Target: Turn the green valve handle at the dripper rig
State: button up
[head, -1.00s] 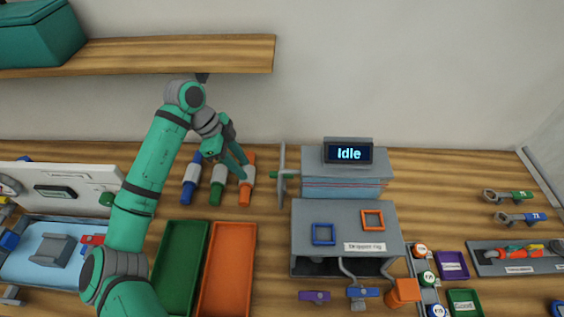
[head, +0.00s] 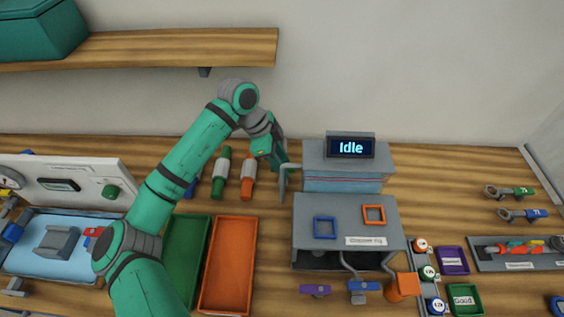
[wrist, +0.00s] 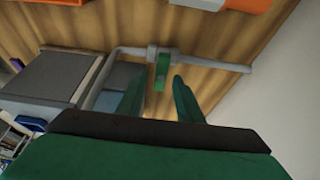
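The dripper rig (head: 345,225) is a grey box with a name label. A grey pipe with a valve stands along its left side. In the wrist view the green valve handle (wrist: 162,66) sits on this pipe, just ahead of and between my fingertips. My gripper (wrist: 158,76) is open, with one green finger on each side of the handle's line; I cannot tell whether either finger touches it. In the head view my gripper (head: 281,160) is at the pipe's upper part and mostly hides the handle.
A display (head: 350,147) on the rig's rear block reads "Idle". A wooden shelf (head: 140,50) hangs above on the left.

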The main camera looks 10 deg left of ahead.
jog(key=shift+c, duration=0.6)
grip_shut()
jog(key=shift+n, duration=0.3)
jog(key=n+t, duration=0.1)
jog(key=n, duration=0.2)
jog(key=shift+t, duration=0.3)
jog(key=shift+s+n+t+y, duration=0.1)
jog(key=shift+n+t+y, duration=0.4)
jog(key=shift+n, duration=1.2)
jog(key=shift+o, duration=0.6)
grip_release()
